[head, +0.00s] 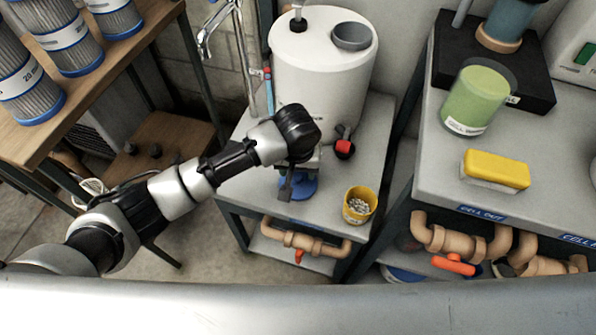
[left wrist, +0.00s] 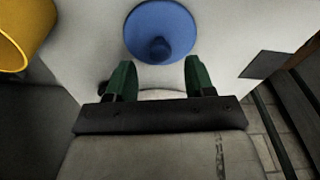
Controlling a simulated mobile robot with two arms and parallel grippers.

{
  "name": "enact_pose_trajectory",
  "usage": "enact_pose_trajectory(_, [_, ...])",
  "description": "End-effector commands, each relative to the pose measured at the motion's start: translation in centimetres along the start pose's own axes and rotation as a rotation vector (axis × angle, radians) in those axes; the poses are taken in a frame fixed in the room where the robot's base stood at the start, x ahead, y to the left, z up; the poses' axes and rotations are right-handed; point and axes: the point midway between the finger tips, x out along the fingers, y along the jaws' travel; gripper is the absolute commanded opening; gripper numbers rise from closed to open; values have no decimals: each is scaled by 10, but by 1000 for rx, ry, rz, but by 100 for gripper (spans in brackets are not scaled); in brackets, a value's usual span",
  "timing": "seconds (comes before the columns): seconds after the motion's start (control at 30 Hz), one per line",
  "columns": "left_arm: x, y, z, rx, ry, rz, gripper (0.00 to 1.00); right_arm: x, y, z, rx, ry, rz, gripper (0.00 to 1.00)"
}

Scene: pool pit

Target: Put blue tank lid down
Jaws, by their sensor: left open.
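The blue tank lid (head: 301,187) lies on the grey bench top in front of the white tank (head: 318,80). In the left wrist view the lid (left wrist: 160,30) is a round blue disc with a knob in its middle, flat on the surface. My left gripper (head: 287,190) is over the lid and hides part of it in the head view. In the left wrist view its green fingers (left wrist: 157,75) are apart, with nothing between them, and the lid lies just beyond the tips. My right gripper is not in view.
A yellow cup (head: 358,206) of small pale pieces stands right of the lid, near the bench's front edge. A red-handled valve (head: 343,148) sticks out at the tank's base. Pipes (head: 306,241) run below the bench top. A yellow sponge-like block (head: 496,170) lies on the right counter.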

Motion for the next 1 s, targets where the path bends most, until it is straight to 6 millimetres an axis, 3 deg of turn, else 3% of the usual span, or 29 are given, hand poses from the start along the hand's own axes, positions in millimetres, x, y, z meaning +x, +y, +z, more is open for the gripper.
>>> enact_pose_trajectory(0.03, [-15,0,-1,2,3,3,54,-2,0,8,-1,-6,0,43])
enact_pose_trajectory(0.2, [-49,0,-1,1,3,1,54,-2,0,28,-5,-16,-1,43])
enact_pose_trajectory(0.4, [-72,0,0,1,1,1,54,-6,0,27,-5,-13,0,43])
enact_pose_trajectory(1.0, [-77,0,0,1,0,0,54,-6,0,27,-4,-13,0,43])
